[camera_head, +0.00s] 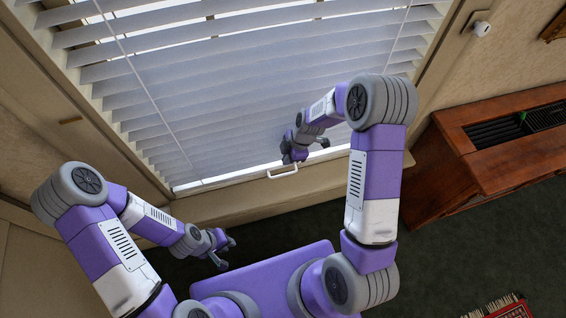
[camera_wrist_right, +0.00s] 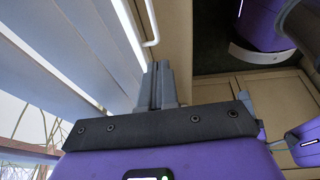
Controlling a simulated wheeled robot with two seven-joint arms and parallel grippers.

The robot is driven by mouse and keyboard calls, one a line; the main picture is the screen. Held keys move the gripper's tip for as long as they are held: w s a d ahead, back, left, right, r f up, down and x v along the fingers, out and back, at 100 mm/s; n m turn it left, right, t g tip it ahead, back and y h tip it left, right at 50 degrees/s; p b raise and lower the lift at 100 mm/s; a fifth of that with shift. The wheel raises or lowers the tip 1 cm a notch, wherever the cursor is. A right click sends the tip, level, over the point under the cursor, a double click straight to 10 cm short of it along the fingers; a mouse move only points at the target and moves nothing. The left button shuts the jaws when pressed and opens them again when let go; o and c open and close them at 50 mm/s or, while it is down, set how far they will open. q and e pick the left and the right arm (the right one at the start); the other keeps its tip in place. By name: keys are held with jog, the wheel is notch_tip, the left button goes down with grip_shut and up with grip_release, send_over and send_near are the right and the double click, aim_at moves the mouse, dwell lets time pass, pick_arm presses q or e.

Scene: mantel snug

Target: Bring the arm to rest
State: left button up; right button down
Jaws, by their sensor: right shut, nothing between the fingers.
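My right arm reaches up and forward in the head view. Its gripper (camera_head: 288,155) is in front of the lower blinds, just above a white handle (camera_head: 283,171). In the right wrist view the two grey fingers (camera_wrist_right: 161,85) are together with nothing between them. The white handle (camera_wrist_right: 152,28) shows beyond the fingertips there, apart from them in the picture. My left gripper (camera_head: 227,253) hangs low over the dark floor at left of centre. Its fingers look apart and empty.
White slatted blinds (camera_head: 250,75) cover the window before me, above a beige sill (camera_head: 235,203). A reddish wooden cabinet (camera_head: 440,175) with dark slots stands at the right. Dark carpet (camera_head: 480,245) is clear there, with a red fringed rug (camera_head: 512,308) at the bottom edge.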

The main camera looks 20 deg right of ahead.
jog(key=shift+v, duration=0.9)
jog(key=s+a+f+m+p, duration=0.1)
jog(key=s+a+f+m, duration=0.3)
jog(key=s+m, duration=0.5)
jog(key=s+a+f+m+y+p, duration=0.1)
jog(key=s+a+f+m, duration=0.3)
jog(key=s+m, duration=0.5)
jog(key=shift+s+a+f+m, duration=0.3)
jog(key=shift+f+m, duration=0.5)
jog(key=shift+m, duration=0.3)
jog(key=shift+d, duration=0.1)
